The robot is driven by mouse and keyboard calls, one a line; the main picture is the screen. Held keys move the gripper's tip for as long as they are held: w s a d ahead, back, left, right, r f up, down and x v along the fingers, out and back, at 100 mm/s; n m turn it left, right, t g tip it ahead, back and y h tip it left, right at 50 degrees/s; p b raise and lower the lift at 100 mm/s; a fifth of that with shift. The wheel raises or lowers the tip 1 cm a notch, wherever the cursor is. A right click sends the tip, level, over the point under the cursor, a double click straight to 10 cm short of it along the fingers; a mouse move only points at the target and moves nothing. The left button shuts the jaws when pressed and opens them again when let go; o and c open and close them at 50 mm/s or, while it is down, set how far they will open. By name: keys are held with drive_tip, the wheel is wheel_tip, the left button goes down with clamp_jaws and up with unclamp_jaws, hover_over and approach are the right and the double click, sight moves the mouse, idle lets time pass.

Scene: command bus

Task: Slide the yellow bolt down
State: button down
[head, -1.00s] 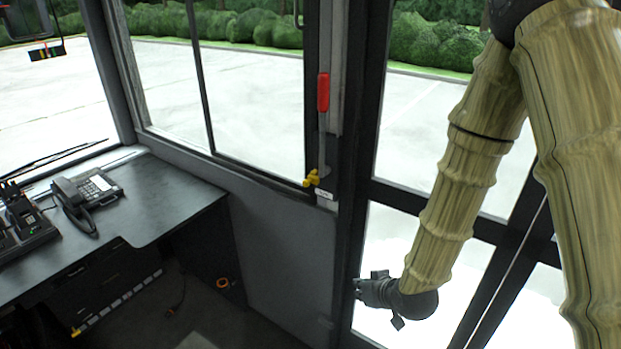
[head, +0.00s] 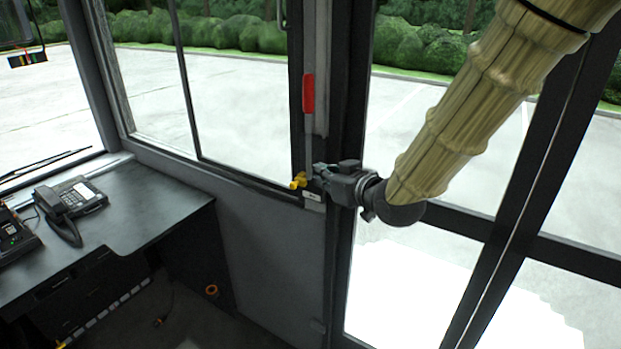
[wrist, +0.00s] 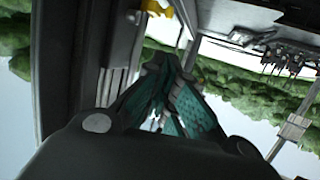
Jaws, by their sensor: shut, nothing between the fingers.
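The yellow bolt (head: 298,180) is a small yellow piece on the dark post beside the window, below a red-handled lever (head: 308,95). My gripper (head: 318,177) is just right of the bolt in the head view, its fingertips close to it. I cannot tell whether they touch. In the wrist view, the closed fingers (wrist: 168,75) have nothing between them. The yellow bolt (wrist: 156,7) shows at the top edge there, beyond the fingertips and partly cut off.
A dark desk (head: 150,215) with a telephone (head: 72,205) stands at the left. A glass door with dark frames (head: 440,228) is behind my arm at the right.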

drive_tip(key=p, duration=0.3)
hover_over(293, 183)
drive_tip(key=s+d, duration=0.2)
drive_tip(key=s, duration=0.2)
wheel_tip(293, 183, down, 4)
drive_tip(key=r, duration=0.1)
drive_tip(key=shift+w+a+f, duration=0.15)
drive_tip(key=shift+w+f, duration=0.3)
drive_tip(key=shift+f, duration=0.35)
drive_tip(key=shift+w+a+f, duration=0.15)
drive_tip(key=shift+w+f, duration=0.25)
drive_tip(key=shift+f, duration=0.35)
wheel_tip(293, 183, down, 2)
drive_tip(key=shift+f+b, duration=0.1)
drive_tip(key=shift+b, duration=0.65)
